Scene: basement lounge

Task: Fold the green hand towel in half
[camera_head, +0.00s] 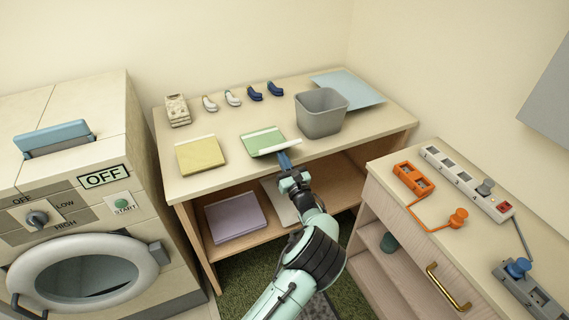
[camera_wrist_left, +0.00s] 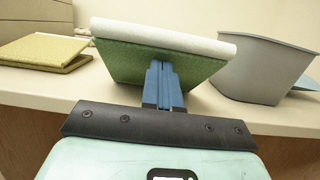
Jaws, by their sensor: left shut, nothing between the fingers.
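The green hand towel (camera_head: 262,138) lies near the front edge of the table, with a pale strip along its near right edge and another at the back. In the left wrist view the towel (camera_wrist_left: 125,62) shows a green face tilted up, topped by a pale bar-like edge. My left gripper (camera_head: 284,160) is at the table's front edge, by the towel's near right edge. Its blue fingers (camera_wrist_left: 163,85) are shut and empty, in front of or under the raised green face. I cannot tell whether they touch it. My right gripper is not in view.
Small items line the back. A washing machine (camera_head: 85,265) and a cabinet (camera_head: 470,235) flank the table (camera_head: 225,177).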

